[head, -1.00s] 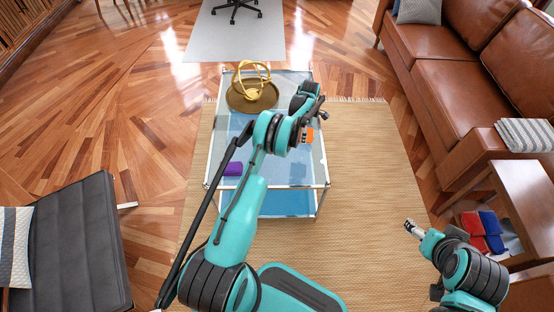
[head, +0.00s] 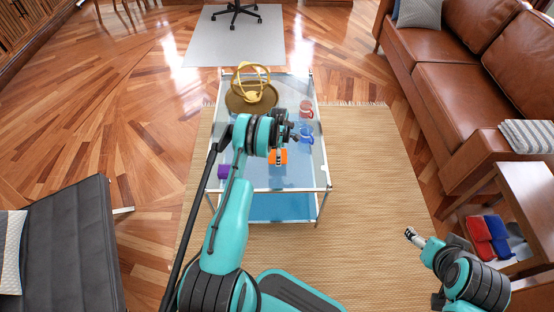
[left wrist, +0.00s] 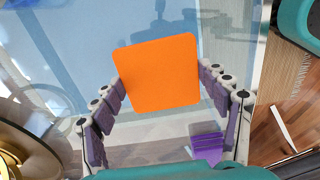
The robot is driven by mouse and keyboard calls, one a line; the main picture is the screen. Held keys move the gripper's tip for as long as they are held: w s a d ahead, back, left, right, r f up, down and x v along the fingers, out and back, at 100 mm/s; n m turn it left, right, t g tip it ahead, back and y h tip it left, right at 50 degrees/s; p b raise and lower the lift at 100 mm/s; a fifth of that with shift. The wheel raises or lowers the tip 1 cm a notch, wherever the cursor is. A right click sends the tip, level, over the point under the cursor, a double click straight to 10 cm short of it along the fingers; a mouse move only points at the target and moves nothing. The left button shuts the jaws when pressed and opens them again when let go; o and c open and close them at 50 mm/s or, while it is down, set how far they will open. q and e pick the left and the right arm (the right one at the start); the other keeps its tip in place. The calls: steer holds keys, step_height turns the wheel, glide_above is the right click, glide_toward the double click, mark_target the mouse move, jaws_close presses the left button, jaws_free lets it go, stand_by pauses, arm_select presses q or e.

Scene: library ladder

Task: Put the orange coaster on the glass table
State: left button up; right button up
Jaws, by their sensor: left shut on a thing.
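The glass table (head: 250,182) stands on the woven rug, with a clear top and a blue lower level. The orange coaster (head: 278,161) shows over the near half of the tabletop in the head view. In the left wrist view the coaster (left wrist: 158,72) is a flat rounded square between the fingertips. My left gripper (left wrist: 162,85) is shut on it. The gap between coaster and glass is hard to judge. My right gripper (head: 413,236) is over the rug at the right, away from the table; its jaws are too small to read.
On the table are a gold ring ornament (head: 250,82) on a round brown tray (head: 236,103), a reddish mug (head: 306,110), a blue mug (head: 305,134) and a purple item (head: 223,171). The near right tabletop looks clear. A sofa (head: 470,90) and side table (head: 520,170) stand right.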

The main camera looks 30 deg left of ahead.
arm_select(q)
step_height(320, 180, down, 3)
steer(key=shift+f+b, duration=0.1)
steer(key=shift+b, duration=0.55)
steer(key=shift+f, duration=0.2)
steer(key=o, duration=1.1)
